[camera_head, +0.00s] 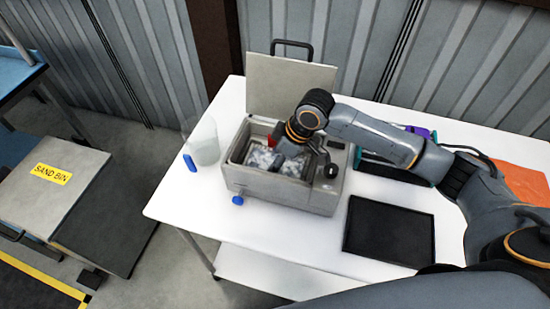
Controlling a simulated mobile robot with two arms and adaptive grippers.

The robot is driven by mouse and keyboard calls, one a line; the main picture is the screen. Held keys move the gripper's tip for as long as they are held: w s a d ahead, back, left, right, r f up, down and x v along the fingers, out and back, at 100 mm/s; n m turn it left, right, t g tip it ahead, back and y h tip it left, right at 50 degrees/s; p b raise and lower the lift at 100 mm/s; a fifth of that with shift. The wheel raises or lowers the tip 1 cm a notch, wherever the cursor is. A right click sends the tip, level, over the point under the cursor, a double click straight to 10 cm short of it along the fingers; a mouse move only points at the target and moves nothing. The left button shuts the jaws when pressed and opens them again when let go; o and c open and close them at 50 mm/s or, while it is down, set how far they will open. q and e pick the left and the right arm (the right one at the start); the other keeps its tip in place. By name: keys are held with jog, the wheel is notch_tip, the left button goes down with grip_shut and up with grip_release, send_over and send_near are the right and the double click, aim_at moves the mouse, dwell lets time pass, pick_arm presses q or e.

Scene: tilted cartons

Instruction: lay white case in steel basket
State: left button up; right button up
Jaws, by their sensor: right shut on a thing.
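A grey box-shaped unit (280,195) stands on the white table with its lid (290,85) raised at the back. A dark-rimmed opening in its top looks like the steel basket (238,158), with a mottled grey-white surface inside. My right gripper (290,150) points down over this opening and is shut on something. The gripper and wrist hide the held thing, so I cannot make out the white case or tell whether it touches the basket. My left gripper is not in view.
A clear beaker (204,142) and a blue object (190,163) stand left of the unit. A black tray (388,231) lies to its right. A purple-and-teal item (418,131) and an orange sheet (523,182) lie farther right. A sand bin (55,178) stands off the table.

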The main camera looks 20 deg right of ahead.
jog(key=o, duration=1.1)
jog(key=shift+w+f, duration=0.1)
